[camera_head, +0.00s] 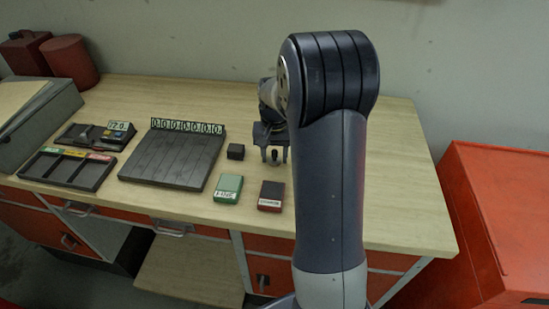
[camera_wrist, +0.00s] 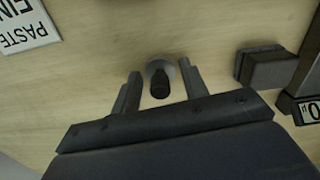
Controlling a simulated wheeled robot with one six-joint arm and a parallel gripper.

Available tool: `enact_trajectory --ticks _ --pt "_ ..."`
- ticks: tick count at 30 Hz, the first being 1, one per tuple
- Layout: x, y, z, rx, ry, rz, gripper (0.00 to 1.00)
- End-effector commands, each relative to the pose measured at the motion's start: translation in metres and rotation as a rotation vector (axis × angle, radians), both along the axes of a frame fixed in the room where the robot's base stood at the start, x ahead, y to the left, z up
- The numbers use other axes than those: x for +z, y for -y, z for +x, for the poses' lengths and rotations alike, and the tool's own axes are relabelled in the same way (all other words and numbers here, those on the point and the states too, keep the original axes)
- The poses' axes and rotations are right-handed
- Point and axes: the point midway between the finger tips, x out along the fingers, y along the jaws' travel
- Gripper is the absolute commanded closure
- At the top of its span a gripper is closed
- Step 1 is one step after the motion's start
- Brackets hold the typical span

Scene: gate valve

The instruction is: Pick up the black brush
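The black brush (camera_wrist: 159,84) appears to be the short, dark, rounded piece with a pale grey round end on the tabletop in the wrist view. It also shows small and dark below my gripper in the head view (camera_head: 274,158). My gripper (camera_wrist: 160,70) points down at the table, with one finger on each side of the brush. There are visible gaps between the fingers and the brush, so my gripper is open. In the head view my gripper (camera_head: 271,142) is partly hidden behind my arm.
A small black block (camera_head: 236,152) stands just left of my gripper. Green (camera_head: 228,188) and red (camera_head: 271,195) labelled boxes lie nearer the front edge. A dark slatted plate (camera_head: 172,158) with a row of number tags and trays (camera_head: 67,170) lie further left on the wooden table (camera_head: 380,215).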

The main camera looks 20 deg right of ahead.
Motion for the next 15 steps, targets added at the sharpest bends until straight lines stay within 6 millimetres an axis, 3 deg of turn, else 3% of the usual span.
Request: enact_trajectory --ticks 12,15 --pt "0.0003 0.0 0.0001 0.0 0.0 0.0 0.92" --pt "0.0004 0.0 0.0001 0.0 0.0 0.0 0.93"
